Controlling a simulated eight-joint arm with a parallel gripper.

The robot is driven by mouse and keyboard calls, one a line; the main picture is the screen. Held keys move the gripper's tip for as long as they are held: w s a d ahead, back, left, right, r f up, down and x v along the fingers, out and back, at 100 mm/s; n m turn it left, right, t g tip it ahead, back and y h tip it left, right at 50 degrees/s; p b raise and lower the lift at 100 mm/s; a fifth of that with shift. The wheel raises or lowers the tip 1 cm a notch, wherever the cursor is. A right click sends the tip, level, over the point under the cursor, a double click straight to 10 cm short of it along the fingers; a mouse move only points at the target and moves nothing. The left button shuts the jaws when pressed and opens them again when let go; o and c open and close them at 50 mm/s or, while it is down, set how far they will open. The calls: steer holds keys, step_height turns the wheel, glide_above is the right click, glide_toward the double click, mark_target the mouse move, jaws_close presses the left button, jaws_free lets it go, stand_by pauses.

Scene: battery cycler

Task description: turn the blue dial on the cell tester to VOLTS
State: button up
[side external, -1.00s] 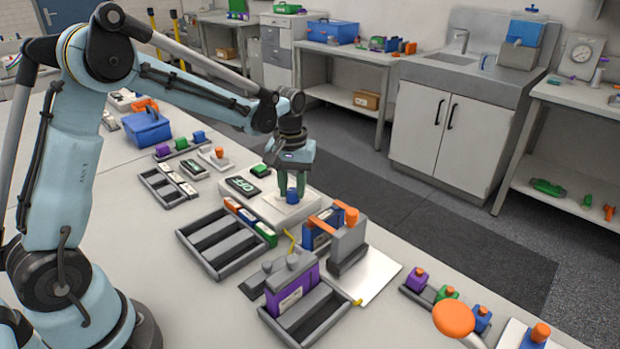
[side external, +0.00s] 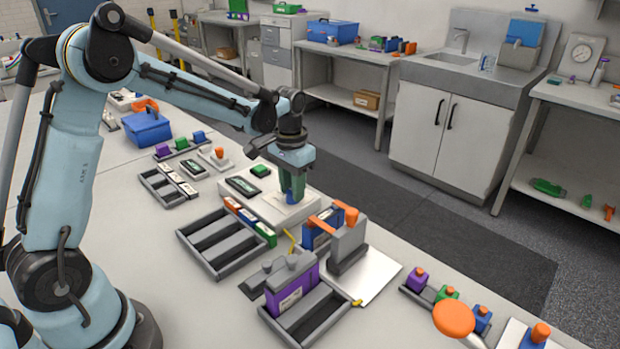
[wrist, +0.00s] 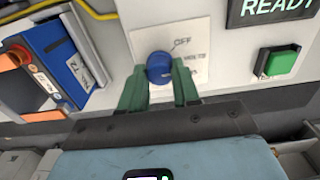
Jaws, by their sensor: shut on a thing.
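The blue dial (wrist: 159,67) sits on a white label plate on the light grey cell tester (side external: 283,212). In the wrist view OFF is printed at the dial's upper right, with a second, partly legible word below it and fainter marks lower down. I cannot tell where the dial points. My gripper (wrist: 160,79) is shut on the dial, its green fingers on either side. In the side view my gripper (side external: 292,186) reaches down to the tester, and a little of the dial's blue shows between the fingers.
A green button (wrist: 278,63) and a dark display (wrist: 268,10) reading READY are right of the dial in the wrist view. A blue box with an orange end (wrist: 52,62) stands close on the left. A grey tray (side external: 222,243) lies in front of the tester.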

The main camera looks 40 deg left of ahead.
mark_target(291, 192)
stand_by(0.5)
steer(key=o, duration=1.1)
steer(key=shift+c, duration=0.2)
steer(key=shift+r, duration=0.1)
step_height(291, 192, up, 12)
steer(key=shift+s, duration=0.1)
steer(key=s+d+f+t, duration=0.1)
steer(key=s+d+t, duration=0.2)
steer(key=s, duration=0.4)
steer(key=s+d+f+t, duration=0.2)
steer(key=s+t, duration=0.2)
steer(key=s, duration=0.3)
steer(key=shift+s+d+f, duration=0.3)
steer(key=shift+s+d, duration=0.05)
steer(key=shift+d, duration=0.05)
